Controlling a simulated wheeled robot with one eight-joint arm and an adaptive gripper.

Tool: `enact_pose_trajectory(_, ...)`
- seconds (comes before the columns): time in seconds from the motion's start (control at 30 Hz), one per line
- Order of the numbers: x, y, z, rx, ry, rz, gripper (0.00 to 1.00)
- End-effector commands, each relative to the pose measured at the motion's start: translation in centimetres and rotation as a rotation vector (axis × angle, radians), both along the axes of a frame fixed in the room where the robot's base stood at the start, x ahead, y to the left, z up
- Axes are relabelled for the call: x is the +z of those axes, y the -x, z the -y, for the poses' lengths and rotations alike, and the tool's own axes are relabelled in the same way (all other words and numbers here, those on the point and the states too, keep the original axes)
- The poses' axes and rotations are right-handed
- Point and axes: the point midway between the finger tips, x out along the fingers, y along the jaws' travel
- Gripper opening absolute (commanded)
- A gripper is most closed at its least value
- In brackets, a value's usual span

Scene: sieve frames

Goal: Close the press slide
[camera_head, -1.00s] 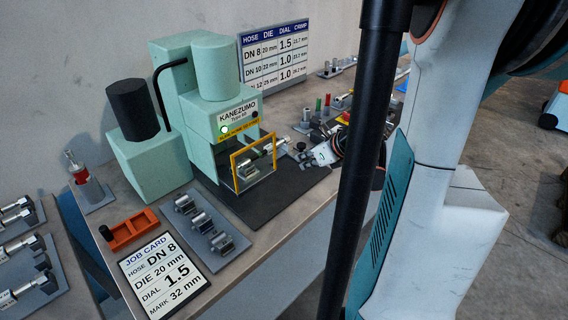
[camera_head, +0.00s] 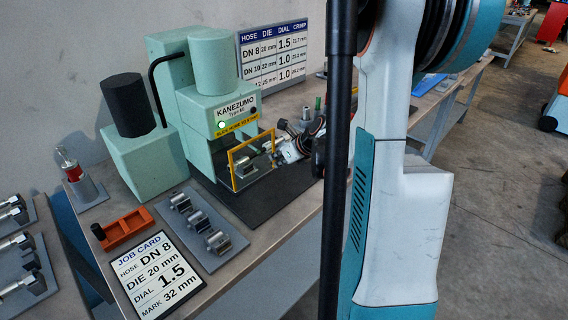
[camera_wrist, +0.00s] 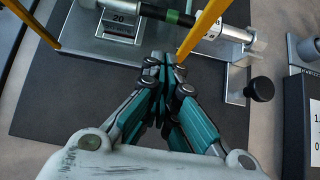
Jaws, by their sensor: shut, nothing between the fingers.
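The green press (camera_head: 208,105) stands at the back of the bench, with a green lamp lit on its front. A yellow frame (camera_head: 231,172) stands at its opening; its bars also show in the wrist view (camera_wrist: 204,28). Behind the bars lie a silver die block marked 20 (camera_wrist: 118,28) and a dark hose with a green band (camera_wrist: 172,15) and a silver fitting. My gripper (camera_wrist: 165,62) is shut and empty, its tips just in front of the slide parts, near the right yellow bar. I cannot tell whether they touch. In the head view my gripper (camera_head: 281,152) is right of the frame.
A black knob (camera_wrist: 261,88) on a metal bracket sits right of my gripper. A dark mat (camera_head: 262,205) lies under the press front. A grey die tray (camera_head: 226,258), job card (camera_head: 160,275) and orange tray (camera_head: 128,229) lie at the front left.

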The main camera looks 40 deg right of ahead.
Motion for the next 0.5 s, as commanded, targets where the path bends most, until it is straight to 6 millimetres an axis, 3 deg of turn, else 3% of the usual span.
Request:
enact_pose_trajectory(0.37, 0.0, -0.3, 0.0, 0.000, 0.000, 0.000, 0.00)
enact_pose_trajectory(0.5, 0.0, -2.8, -0.1, 0.004, 0.002, 0.000, 0.00)
